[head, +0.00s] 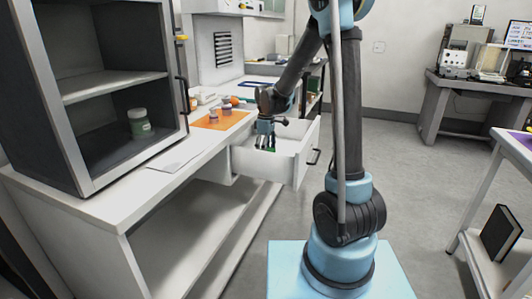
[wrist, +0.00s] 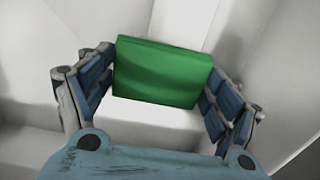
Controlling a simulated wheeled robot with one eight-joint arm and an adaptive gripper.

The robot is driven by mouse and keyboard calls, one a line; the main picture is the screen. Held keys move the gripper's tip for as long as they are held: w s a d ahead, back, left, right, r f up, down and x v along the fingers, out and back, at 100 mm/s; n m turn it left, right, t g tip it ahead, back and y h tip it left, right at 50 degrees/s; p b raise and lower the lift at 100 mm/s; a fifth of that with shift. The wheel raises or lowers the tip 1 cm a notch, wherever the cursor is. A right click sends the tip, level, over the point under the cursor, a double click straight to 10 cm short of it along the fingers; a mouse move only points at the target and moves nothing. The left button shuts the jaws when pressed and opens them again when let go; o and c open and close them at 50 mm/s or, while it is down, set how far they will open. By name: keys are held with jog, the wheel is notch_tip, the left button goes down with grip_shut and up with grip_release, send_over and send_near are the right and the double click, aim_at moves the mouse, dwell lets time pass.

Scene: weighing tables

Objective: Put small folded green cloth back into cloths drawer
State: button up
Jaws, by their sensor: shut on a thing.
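The small folded green cloth (wrist: 160,75) is between the two fingers of my gripper (wrist: 158,95) in the wrist view. My gripper is shut on it. In the head view my gripper (head: 265,146) points down inside the open white drawer (head: 296,167), and only a bit of green shows at its fingertips. White drawer walls surround the cloth in the wrist view. I cannot tell whether the cloth touches the drawer floor.
The drawer is pulled out from the white bench (head: 150,205). An orange mat (head: 236,119) with small jars lies on the bench left of the drawer. The floor right of the drawer is clear.

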jog(key=shift+f, duration=0.55)
jog(key=o, duration=1)
jog(key=shift+c, duration=0.2)
notch_tip(320, 180, up, 13)
jog(key=s+d+r+m, duration=0.2)
jog(key=s+d+m, duration=0.1)
jog(key=s+d, duration=0.45)
jog(key=s+d+f+m, duration=0.3)
jog(key=s+d, duration=0.1)
jog(key=s, duration=0.4)
jog(key=s+d+f+m+t, duration=0.1)
jog(key=s+d+f+m, duration=0.3)
jog(key=s, duration=0.4)
jog(key=s+d+f+m+t, duration=0.1)
jog(key=s+d+f+m, duration=0.2)
jog(key=s, duration=0.5)
jog(key=shift+d+f+m, duration=0.4)
jog(key=shift+d+f, duration=0.15)
jog(key=shift+d, duration=0.85)
